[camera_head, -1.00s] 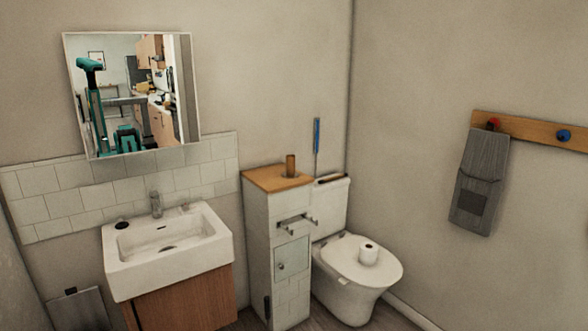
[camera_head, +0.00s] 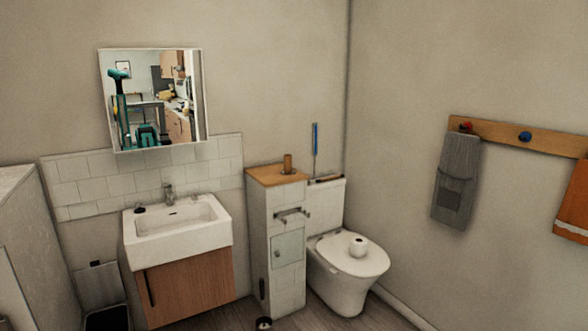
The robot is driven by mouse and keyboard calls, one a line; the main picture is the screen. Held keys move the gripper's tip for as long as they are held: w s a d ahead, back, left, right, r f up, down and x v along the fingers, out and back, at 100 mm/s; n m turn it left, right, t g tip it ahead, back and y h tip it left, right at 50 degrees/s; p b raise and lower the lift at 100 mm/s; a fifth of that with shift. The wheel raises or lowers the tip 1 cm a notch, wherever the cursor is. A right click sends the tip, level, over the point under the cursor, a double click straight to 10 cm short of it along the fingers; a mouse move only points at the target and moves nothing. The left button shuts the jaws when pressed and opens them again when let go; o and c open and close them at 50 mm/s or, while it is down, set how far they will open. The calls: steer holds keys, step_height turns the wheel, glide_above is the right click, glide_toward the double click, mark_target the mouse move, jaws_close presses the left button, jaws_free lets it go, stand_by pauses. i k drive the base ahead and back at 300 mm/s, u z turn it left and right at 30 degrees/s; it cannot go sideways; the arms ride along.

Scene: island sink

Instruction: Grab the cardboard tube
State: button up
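The cardboard tube (camera_head: 288,163) is a small brown cylinder. It stands upright on the wooden top of a narrow white cabinet (camera_head: 286,236), between the sink and the toilet. My gripper is not in view, so its distance from the tube and its opening do not show. The mirror shows a teal and dark robot shape, too small to make out a gripper.
The white sink (camera_head: 210,240) stands left of the cabinet. A metal holder (camera_head: 291,214) sticks out from the cabinet. A bin (camera_head: 107,318) stands lower left. Some floor shows in front.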

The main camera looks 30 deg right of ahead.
mark_target(288, 163)
steer(key=k, duration=0.45)
steer(key=z, duration=0.4)
steer(key=i, duration=2.35)
steer(key=u, duration=0.5)
